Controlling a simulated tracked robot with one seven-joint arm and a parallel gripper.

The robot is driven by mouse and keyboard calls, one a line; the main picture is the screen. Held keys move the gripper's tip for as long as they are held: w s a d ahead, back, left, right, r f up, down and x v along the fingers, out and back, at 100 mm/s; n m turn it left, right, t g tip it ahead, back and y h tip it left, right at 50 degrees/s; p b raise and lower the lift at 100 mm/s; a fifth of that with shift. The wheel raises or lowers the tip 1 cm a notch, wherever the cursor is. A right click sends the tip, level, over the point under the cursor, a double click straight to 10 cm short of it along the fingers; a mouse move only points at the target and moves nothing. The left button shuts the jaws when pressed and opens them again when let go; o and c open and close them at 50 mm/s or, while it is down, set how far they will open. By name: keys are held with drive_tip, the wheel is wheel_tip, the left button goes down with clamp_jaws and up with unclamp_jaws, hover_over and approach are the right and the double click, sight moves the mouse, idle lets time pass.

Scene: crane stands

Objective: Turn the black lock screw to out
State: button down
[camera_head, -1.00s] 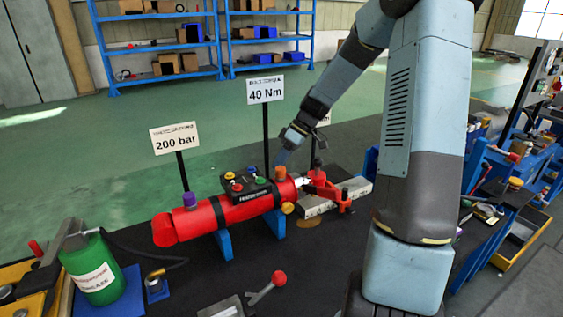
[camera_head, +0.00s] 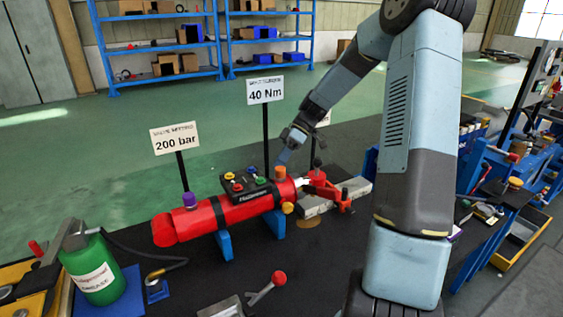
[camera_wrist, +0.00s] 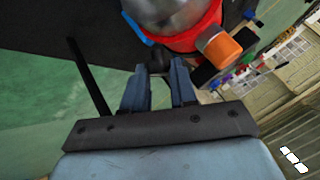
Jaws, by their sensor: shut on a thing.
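The red cylinder (camera_head: 240,206) lies on blue supports in the head view. In the wrist view its red end (camera_wrist: 205,38) with a silvery face is at the top. My gripper (camera_head: 282,158) reaches down to the back of the cylinder near the orange cap (camera_head: 280,172). In the wrist view my gripper (camera_wrist: 160,74) has its two blue-grey fingers around a small dark piece at the cylinder's edge, which appears to be the black lock screw (camera_wrist: 157,64). The fingers hide most of it, so its turn position cannot be told. The screw is hidden in the head view.
The "40 Nm" sign (camera_head: 265,90) stands on a post just behind the cylinder, left of my gripper. The "200 bar" sign (camera_head: 175,138) stands further left. A black valve block (camera_head: 247,183) with coloured knobs sits on the cylinder. A green canister (camera_head: 95,270) stands front left.

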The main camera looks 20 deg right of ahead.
drive_tip(key=shift+d+f, duration=0.1)
drive_tip(key=shift+d, duration=0.15)
drive_tip(key=c, duration=0.9)
unclamp_jaws()
drive_tip(key=shift+a, duration=0.1)
drive_tip(key=shift+w, duration=0.1)
drive_tip(key=shift+r, duration=0.45)
wheel_tip(320, 180, up, 2)
drive_tip(key=shift+r, duration=0.2)
drive_tip(key=s+r, duration=0.9)
drive_tip(key=s, duration=0.5)
drive_tip(key=shift+r, duration=0.3)
